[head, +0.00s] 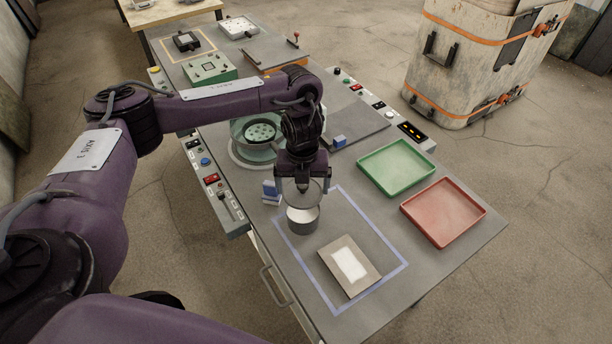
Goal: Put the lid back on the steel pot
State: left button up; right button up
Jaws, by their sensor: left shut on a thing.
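The steel pot (302,226) is a small grey cylinder with a pale top, standing upright inside the blue-outlined area at the near part of the table. My left gripper (302,187) points down directly above the pot. It is shut on the lid (313,195), a greyish round piece that is partly hidden by the fingers. The lid appears just above the pot's rim; I cannot tell whether they touch. My right gripper is not in view.
A tan board with a white patch (350,264) lies in front of the pot. A small blue block (270,190) is close at the left. A green tray (397,166) and red tray (443,212) are at the right. A glassy round bowl (250,152) stands behind my arm.

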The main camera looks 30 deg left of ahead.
pick_arm(q)
jog(key=shift+s+f+b, duration=0.1)
jog(key=shift+f+b, duration=0.25)
jog(key=shift+b, duration=0.15)
notch_tip(320, 180, down, 4)
jog(key=b, duration=0.4)
jog(key=shift+r, duration=0.15)
jog(key=shift+f+b, duration=0.45)
jog(key=shift+f, duration=0.5)
jog(key=shift+r, duration=0.1)
dwell(0.4)
jog(key=shift+f, duration=0.2)
jog(key=shift+p, duration=0.3)
dwell(0.8)
jog(key=o, duration=0.7)
